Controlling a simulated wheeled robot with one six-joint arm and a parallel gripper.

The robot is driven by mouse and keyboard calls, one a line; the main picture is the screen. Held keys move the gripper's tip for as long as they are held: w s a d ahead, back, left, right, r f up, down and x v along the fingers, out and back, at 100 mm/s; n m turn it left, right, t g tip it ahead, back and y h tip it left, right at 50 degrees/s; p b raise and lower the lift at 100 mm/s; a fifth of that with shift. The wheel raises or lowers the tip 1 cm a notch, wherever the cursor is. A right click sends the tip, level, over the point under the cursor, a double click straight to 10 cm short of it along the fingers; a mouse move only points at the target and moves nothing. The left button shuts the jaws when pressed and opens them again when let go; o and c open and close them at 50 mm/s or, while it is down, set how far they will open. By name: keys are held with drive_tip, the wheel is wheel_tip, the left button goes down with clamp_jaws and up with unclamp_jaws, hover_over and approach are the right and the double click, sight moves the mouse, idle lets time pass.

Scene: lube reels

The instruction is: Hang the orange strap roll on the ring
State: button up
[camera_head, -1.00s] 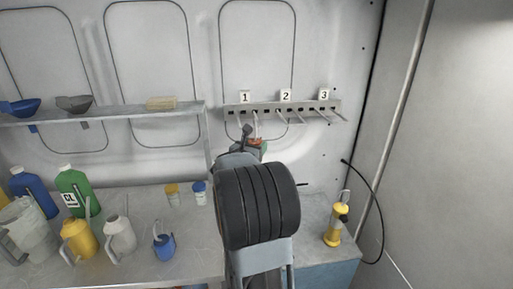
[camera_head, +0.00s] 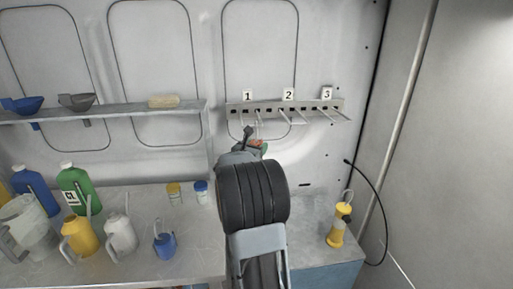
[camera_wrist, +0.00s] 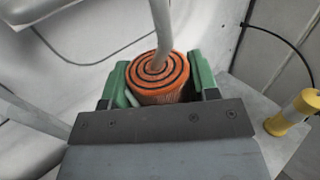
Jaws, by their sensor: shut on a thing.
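The orange strap roll (camera_wrist: 160,75), a spiral of orange and black, sits between the green fingers of my gripper (camera_wrist: 163,86), which is shut on it. Its flat spiral face shows in the wrist view. A pale rod (camera_wrist: 161,30) comes down from the top of that view and ends visually at the roll's centre; I cannot tell whether it enters the roll or is in front of it. In the head view my gripper (camera_head: 256,146) is just below the rail (camera_head: 270,107) with pale pegs, near label 1, and the roll is mostly hidden. I cannot make out a separate ring.
Labels 1, 2 and 3 mark the rail. A shelf (camera_head: 130,114) with funnels is at the left. Jugs, bottles and small jars stand on the bench (camera_head: 195,245) below. A yellow lamp-like item (camera_head: 339,228) stands at the bench's right, beside a black cable (camera_head: 383,205).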

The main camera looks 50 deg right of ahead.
drive_tip(key=shift+f, duration=0.1)
idle(0.3)
drive_tip(key=o, duration=1.1)
drive_tip(key=shift+s+a+f, duration=0.1)
drive_tip(key=shift+a, duration=0.4)
drive_tip(key=b+v, duration=0.2)
drive_tip(key=v, duration=1)
drive_tip(key=shift+s+a+b, duration=0.2)
drive_tip(key=shift+a+b, duration=0.15)
drive_tip(key=shift+a, duration=0.05)
